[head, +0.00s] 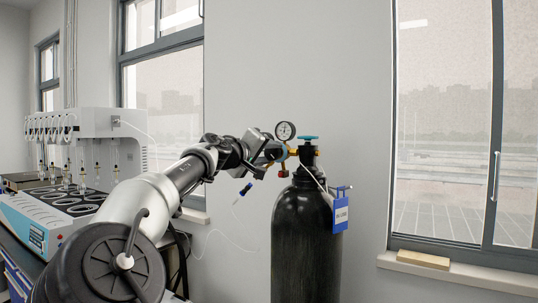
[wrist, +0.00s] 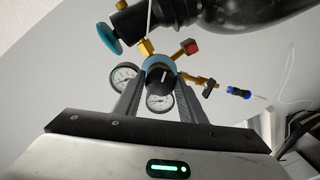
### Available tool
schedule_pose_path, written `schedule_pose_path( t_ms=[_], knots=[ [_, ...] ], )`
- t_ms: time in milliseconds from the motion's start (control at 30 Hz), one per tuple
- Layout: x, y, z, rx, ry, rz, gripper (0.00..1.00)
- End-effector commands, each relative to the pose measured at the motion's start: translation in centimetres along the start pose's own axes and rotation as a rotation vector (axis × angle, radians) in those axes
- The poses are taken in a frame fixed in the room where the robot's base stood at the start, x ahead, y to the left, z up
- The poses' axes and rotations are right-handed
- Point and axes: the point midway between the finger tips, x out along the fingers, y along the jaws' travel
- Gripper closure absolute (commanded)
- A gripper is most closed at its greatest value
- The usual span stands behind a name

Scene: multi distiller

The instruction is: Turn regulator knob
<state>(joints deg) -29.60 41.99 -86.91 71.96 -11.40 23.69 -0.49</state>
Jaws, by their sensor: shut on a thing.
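The regulator knob (wrist: 160,76) is black with a white mark and sits in front of a blue ring (wrist: 158,58) on the brass regulator, in the wrist view. My gripper (wrist: 160,88) has its two grey fingers on either side of the knob and is shut on it. In the head view my gripper (head: 266,153) reaches the regulator (head: 284,152) from the left, and the knob is mostly hidden there. Two round gauges (wrist: 123,78) show around the fingers; the lower gauge (wrist: 160,102) lies between them. One gauge (head: 285,130) stands upright in the head view.
The black gas cylinder (head: 306,235) stands beneath, with a teal valve handwheel (head: 308,138) on top and a blue-white tag (head: 340,214) at right. The multi distiller (head: 125,135) is at left.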

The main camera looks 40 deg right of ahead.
Motion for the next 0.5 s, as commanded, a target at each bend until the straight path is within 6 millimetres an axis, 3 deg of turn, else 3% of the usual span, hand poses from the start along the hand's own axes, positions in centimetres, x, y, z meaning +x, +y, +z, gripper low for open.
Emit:
schedule_pose_path(
  t_ms=[67, 100, 200, 500],
  knots=[
    [-0.01, -0.06, 0.04, 0.000, -0.001, -0.001, 0.85],
    [-0.01, -0.06, 0.04, 0.000, -0.001, -0.001, 0.61],
    [-0.01, -0.05, 0.03, -0.001, -0.001, -0.001, 0.45],
    [-0.07, -0.04, 0.00, -0.001, 0.000, 0.000, 0.44]
  ],
)
